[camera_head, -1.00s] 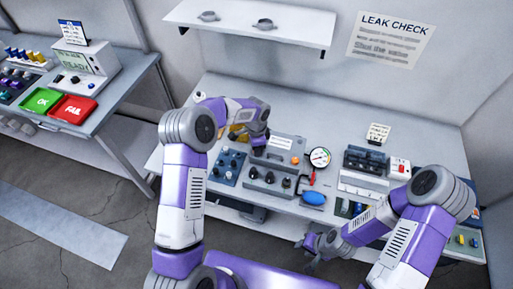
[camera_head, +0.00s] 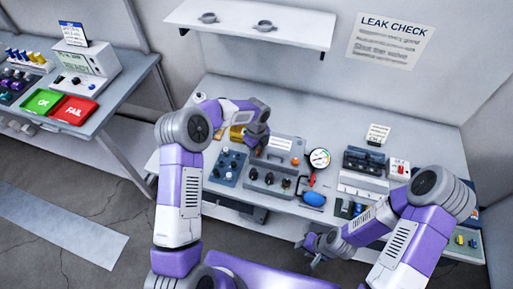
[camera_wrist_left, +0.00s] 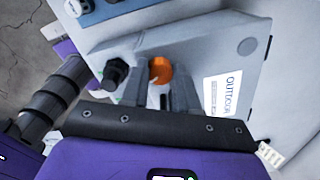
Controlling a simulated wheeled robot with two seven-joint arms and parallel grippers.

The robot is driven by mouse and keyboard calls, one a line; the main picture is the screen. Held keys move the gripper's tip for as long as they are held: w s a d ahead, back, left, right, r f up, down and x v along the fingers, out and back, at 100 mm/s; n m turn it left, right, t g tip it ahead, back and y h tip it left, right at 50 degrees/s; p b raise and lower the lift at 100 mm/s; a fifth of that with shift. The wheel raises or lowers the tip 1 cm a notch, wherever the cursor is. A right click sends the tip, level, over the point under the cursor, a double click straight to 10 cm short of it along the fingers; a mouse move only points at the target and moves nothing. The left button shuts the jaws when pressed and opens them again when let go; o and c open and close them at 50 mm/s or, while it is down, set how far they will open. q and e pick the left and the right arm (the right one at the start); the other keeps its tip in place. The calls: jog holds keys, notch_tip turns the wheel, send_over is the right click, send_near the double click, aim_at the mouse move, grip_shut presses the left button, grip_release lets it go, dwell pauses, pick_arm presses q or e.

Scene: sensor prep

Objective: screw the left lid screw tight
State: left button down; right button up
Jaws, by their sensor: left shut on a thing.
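The grey sensor box (camera_head: 264,190) stands on the bench with a white label on its lid (camera_head: 281,143). One orange lid screw (camera_head: 295,160) shows to the right, near the gauge. My left gripper (camera_head: 262,145) is over the left part of the lid. In the left wrist view, the left lid screw (camera_wrist_left: 160,70) is orange and sits between the fingertips of my left gripper (camera_wrist_left: 158,78), which is shut on it. The underside of the screw is hidden. My right gripper (camera_head: 312,252) hangs in front of the bench, its fingers apart and empty.
A round gauge (camera_head: 320,158) and a blue oval item (camera_head: 314,199) are right of the box. A blue tray with knobs (camera_head: 228,167) is left of it. A black fitting (camera_wrist_left: 115,72) sticks out close to my left fingers. Dark racks (camera_head: 364,160) stand further right.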

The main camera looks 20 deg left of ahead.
pick_arm(q)
jog(key=m, duration=0.5)
jog(key=shift+p, duration=0.3)
dwell(0.4)
jog(key=c, duration=0.9)
grip_release()
jog(key=shift+o, duration=0.2)
jog(key=shift+r, duration=0.15)
notch_tip(320, 180, up, 7)
jog(key=shift+r, duration=0.2)
